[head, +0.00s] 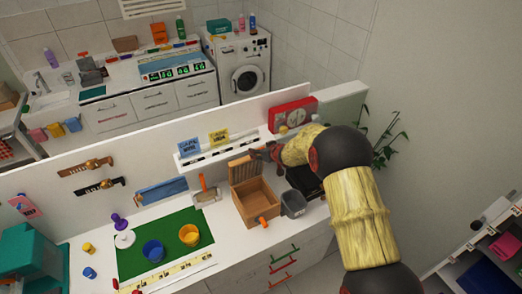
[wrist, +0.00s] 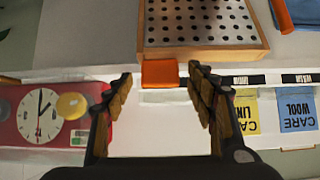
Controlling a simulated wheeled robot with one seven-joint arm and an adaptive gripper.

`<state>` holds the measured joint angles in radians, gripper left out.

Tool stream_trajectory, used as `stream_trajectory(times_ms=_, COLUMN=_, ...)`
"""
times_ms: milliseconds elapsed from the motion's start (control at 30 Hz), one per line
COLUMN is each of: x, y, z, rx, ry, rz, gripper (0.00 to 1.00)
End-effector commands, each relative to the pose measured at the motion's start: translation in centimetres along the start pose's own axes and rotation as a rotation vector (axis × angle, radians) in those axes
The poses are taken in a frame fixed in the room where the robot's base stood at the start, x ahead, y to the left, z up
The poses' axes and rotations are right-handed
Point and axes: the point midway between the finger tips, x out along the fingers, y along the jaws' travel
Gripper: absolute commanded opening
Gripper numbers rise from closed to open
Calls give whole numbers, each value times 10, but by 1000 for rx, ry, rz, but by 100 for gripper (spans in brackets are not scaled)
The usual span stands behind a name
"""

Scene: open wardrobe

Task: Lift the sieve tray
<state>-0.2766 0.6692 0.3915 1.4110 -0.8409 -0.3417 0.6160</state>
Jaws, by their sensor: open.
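The sieve tray (wrist: 203,45), a wooden-framed panel with rows of dark holes, shows at the top of the wrist view. An orange tab (wrist: 160,73) sticks out from its near edge. My gripper (wrist: 160,80) is open, with one finger on each side of the tab and a gap on both sides. In the head view, what looks like the tray (head: 243,168) stands tilted at the back of an open wooden box (head: 257,203). My gripper (head: 264,151) is beside its upper right edge. Contact cannot be told from the head view.
A red clock (wrist: 40,115) with a yellow knob and blue and yellow care cards (wrist: 297,112) lie along the back ledge. A grey cup (head: 293,203) stands right of the box. A grey-headed tool (head: 206,196) and green mat (head: 130,262) lie left.

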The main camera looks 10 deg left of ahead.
Motion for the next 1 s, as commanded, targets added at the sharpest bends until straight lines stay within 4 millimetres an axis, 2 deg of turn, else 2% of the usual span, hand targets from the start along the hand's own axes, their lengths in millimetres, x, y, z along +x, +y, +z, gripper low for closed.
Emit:
stream_trajectory(times_ms=167, x=-3, y=0, z=1, rx=0, ry=-1, rz=0, gripper=56)
stream_trajectory(times_ms=267, x=-12, y=0, z=0, rx=1, ry=-1, rz=0, gripper=56)
stream_trajectory(times_ms=700, x=-89, y=0, z=0, rx=0, ry=0, rz=0, gripper=56)
stream_trajectory(times_ms=833, x=-106, y=0, z=0, rx=0, ry=0, rz=0, gripper=56)
stream_trajectory(times_ms=1000, x=-118, y=0, z=0, rx=1, ry=0, rz=0, gripper=56)
